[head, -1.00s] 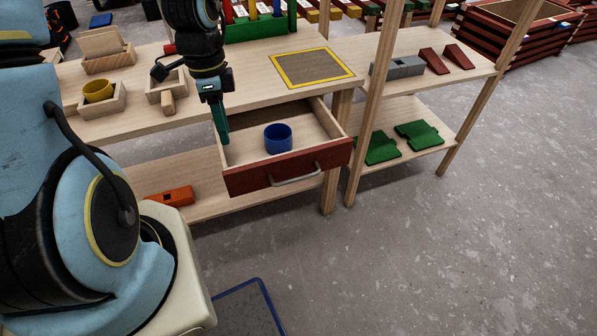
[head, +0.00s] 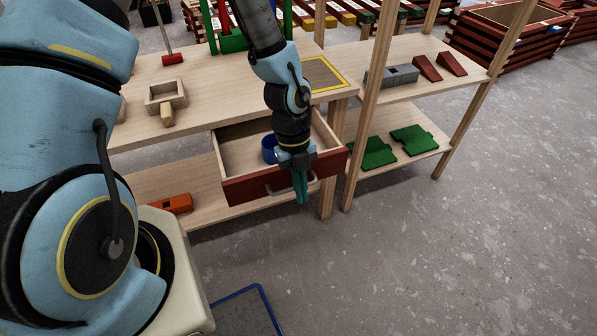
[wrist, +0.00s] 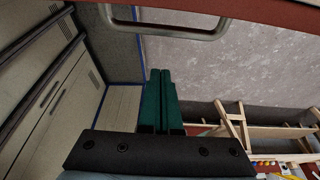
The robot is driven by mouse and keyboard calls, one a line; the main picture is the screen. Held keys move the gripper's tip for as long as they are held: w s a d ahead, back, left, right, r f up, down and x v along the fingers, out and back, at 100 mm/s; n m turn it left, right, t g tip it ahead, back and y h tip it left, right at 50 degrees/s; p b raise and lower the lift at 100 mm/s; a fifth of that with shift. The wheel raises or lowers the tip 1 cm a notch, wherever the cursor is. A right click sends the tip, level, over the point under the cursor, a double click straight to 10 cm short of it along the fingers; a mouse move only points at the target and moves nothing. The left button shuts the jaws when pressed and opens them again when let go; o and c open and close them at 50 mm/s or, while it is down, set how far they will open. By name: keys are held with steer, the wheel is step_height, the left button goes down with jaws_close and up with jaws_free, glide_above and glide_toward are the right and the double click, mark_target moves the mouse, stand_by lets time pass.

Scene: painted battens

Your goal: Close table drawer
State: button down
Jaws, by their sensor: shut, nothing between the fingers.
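The table drawer (head: 240,186) has a dark red front and stands pulled out from under the wooden table top. A blue cup (head: 268,148) sits inside it, partly hidden by my arm. My gripper (head: 301,195) is shut and empty, its green fingers pointing down in front of the drawer front by the metal handle (head: 279,190). The handle also shows at the top of the wrist view (wrist: 165,28), beyond the fingertips (wrist: 160,75). I cannot tell whether the fingers touch the handle or the front.
The table top (head: 215,75) bears a wooden box (head: 166,97) and a yellow-bordered square (head: 325,74). An orange block (head: 170,204) lies on the lower shelf. A wooden post (head: 367,110) stands right of the drawer. Open floor (head: 420,250) lies in front.

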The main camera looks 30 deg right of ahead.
mark_target(271, 135)
steer(key=shift+w+d+f+p, duration=0.1)
steer(key=shift+w+f+p, duration=0.45)
steer(key=shift+w, duration=0.25)
steer(key=shift+w+d+f+p, duration=0.1)
steer(key=shift+w+f+p, duration=0.35)
steer(key=shift+w+p, duration=0.25)
steer(key=shift+w, duration=0.1)
steer(key=w, duration=0.6)
steer(key=w+d+b, duration=0.1)
steer(key=w, duration=0.5)
steer(key=w+d+b, duration=0.1)
steer(key=w, duration=0.5)
steer(key=shift+w+d, duration=0.1)
steer(key=shift+w, duration=0.3)
steer(key=shift+w+b, duration=0.3)
steer(key=shift+w, duration=0.3)
steer(key=shift+w+d+r, duration=0.1)
